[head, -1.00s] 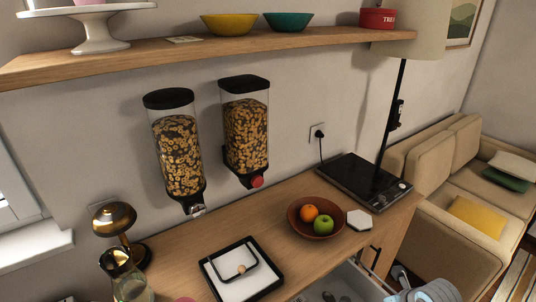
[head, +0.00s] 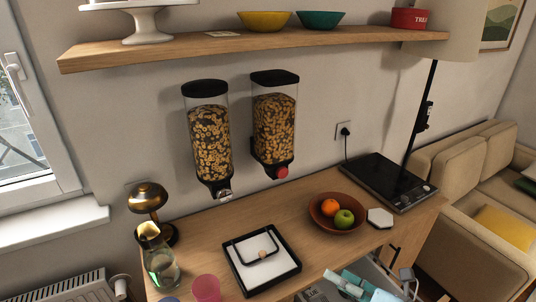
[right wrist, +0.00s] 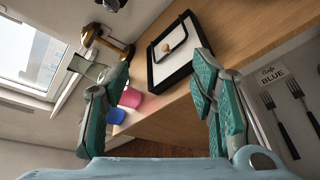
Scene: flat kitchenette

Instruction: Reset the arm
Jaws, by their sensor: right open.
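My right gripper (head: 360,286) shows at the bottom edge of the head view, low in front of the counter, with its teal fingers partly cut off by the frame. In the right wrist view my right gripper (right wrist: 162,95) has its two teal-padded fingers wide apart with nothing between them. The white tray with a black rim (head: 228,246) lies on the counter beyond the fingers. It also shows in the right wrist view (right wrist: 160,74). My left gripper is in neither view.
An open drawer with forks (right wrist: 290,115) lies at the right of the wrist view. On the counter (head: 205,227) stand a pink cup (head: 206,288), a glass jug (head: 161,268), a brass lamp (head: 148,197), a fruit bowl (head: 322,220) and a black hob (head: 388,182). Two cereal dispensers (head: 208,145) hang above.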

